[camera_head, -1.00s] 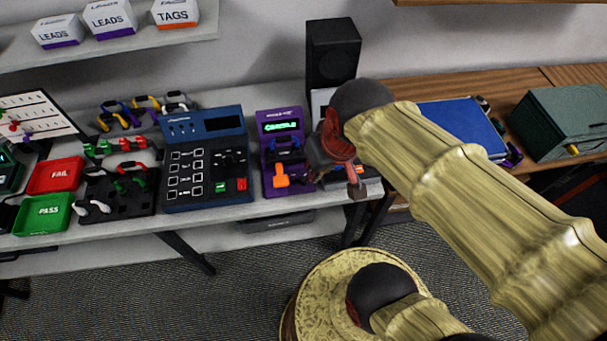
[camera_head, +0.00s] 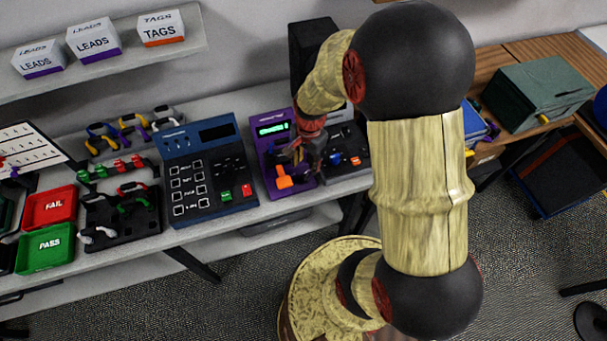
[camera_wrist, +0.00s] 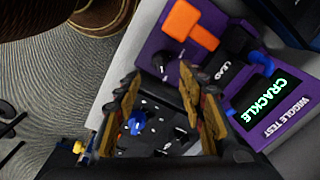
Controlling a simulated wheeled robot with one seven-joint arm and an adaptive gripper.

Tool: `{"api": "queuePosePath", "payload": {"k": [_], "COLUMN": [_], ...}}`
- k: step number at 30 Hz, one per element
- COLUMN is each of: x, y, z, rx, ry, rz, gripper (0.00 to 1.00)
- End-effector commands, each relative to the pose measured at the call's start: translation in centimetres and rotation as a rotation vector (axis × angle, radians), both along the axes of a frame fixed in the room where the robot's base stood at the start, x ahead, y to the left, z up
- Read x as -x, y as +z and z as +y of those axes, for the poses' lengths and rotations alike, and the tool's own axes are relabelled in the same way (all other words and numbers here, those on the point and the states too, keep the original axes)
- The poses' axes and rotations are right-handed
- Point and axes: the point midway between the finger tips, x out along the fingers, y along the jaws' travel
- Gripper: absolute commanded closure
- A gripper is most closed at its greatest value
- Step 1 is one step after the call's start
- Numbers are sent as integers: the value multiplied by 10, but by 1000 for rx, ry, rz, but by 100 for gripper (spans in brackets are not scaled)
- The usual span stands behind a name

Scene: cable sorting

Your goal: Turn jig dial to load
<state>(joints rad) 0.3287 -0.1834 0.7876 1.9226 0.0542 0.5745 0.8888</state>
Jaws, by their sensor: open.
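The purple jig (camera_head: 258,140), marked WIGGLE TEST in the wrist view (camera_wrist: 265,140), has a lit screen reading CRACKLE (camera_wrist: 265,101) and an orange lever (camera_wrist: 190,25). A small black knob (camera_wrist: 163,62) sits on the jig near the lever; I cannot tell its setting. A black panel (camera_head: 350,140) with blue and orange knobs stands to the jig's right. In the wrist view its blue knob (camera_wrist: 137,122) shows between my fingers. My gripper (camera_wrist: 158,82) is open and empty, pointing down over the border between jig and panel. In the head view my gripper (camera_head: 306,165) partly hides both.
A blue tester (camera_head: 205,165) with keys stands left of the jig. Further left are a red FAIL tray (camera_head: 50,208), a green PASS tray (camera_head: 45,248) and a black cable holder (camera_head: 135,225). A dark speaker (camera_head: 308,45) stands behind.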

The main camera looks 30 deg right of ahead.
Motion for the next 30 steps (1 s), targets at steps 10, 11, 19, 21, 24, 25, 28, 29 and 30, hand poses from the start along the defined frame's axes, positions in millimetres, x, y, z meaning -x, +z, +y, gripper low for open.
{"api": "queuePosePath", "payload": {"k": [10,11,19,21,24,25,28,29,30], "x": [-1,-1,-3,-3,-3,-3,-3,-3,-3], "y": [-50,-54,-74,-75,-75,-75,-75,-75,-75], "z": [1,1,2,2,2,2,2,2,2], "rx": [-1,-1,0,-1,-1,-1,-1,-1,-1], "ry": [0,0,1,1,1,1,1,1,1], "rz": [3,3,2,1,1,1,1,1,1], "gripper": [60,60,60,60,60,60,62,63,66]}}
